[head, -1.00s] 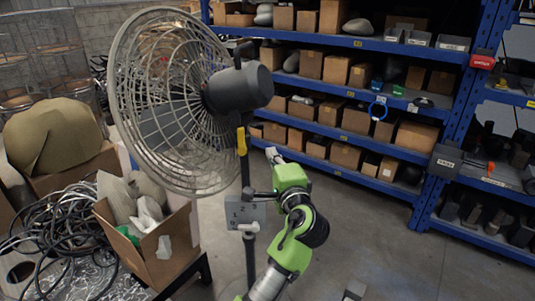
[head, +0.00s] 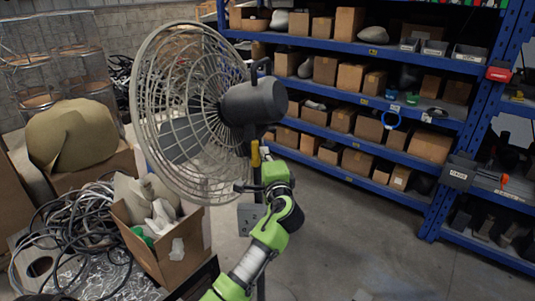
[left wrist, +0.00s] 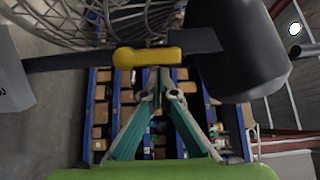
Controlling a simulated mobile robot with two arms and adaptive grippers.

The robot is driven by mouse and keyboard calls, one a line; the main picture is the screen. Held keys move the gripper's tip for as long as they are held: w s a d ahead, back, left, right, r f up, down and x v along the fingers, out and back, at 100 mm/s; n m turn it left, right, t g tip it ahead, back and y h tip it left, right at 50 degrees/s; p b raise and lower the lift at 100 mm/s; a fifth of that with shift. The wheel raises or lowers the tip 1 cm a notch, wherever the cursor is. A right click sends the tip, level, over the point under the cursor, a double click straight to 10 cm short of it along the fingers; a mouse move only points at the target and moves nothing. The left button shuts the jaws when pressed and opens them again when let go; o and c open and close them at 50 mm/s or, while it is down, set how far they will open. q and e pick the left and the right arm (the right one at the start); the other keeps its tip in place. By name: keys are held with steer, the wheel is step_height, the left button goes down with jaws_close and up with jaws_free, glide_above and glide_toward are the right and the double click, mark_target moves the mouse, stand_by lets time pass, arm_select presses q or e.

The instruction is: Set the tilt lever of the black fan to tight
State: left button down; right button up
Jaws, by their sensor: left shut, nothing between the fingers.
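The black fan's dark motor housing (head: 254,102) sits on a dark pole, with a round wire cage (head: 190,112) to its left. The yellow tilt lever (head: 256,154) hangs down below the housing. In the left wrist view the lever (left wrist: 147,57) lies sideways across the picture, its rounded end to the left, beside the dark housing (left wrist: 235,50). My left gripper (left wrist: 160,76) is shut and empty, its tips right at the lever's edge; I cannot tell whether they touch. In the head view its fingers are mostly hidden by the green wrist. My right gripper is not in view.
A blue shelf rack (head: 345,92) with cardboard boxes stands behind the fan. An open carton (head: 180,252) and a heap of cables (head: 75,235) lie at the lower left. A grey box (head: 250,217) is on the fan's pole. The floor (head: 380,240) at right is clear.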

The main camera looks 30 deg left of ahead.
mark_target(255, 148)
arm_select(q)
steer(key=shift+s+a+r+n, duration=0.1)
steer(key=shift+s+r+n, duration=0.05)
steer(key=shift+n, duration=0.15)
steer(key=shift+a+n, duration=0.1)
steer(key=shift+n, duration=0.2)
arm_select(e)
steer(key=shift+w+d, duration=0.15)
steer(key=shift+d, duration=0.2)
arm_select(q)
steer(key=shift+s+a+r+n, duration=0.1)
steer(key=shift+r+n, duration=0.05)
steer(key=shift+n, duration=0.15)
steer(key=shift+s+a+r+n+h+p, duration=0.2)
steer(key=shift+s+a+n+p, duration=0.1)
steer(key=shift+a, duration=0.1)
steer(key=shift+s+a+r+n+h+p, duration=0.1)
steer(key=shift+s+a+n+h+p, duration=0.1)
steer(key=shift+a+n, duration=0.15)
steer(key=shift+a, duration=0.1)
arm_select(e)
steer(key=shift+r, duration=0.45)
arm_select(q)
steer(key=shift+a, duration=0.1)
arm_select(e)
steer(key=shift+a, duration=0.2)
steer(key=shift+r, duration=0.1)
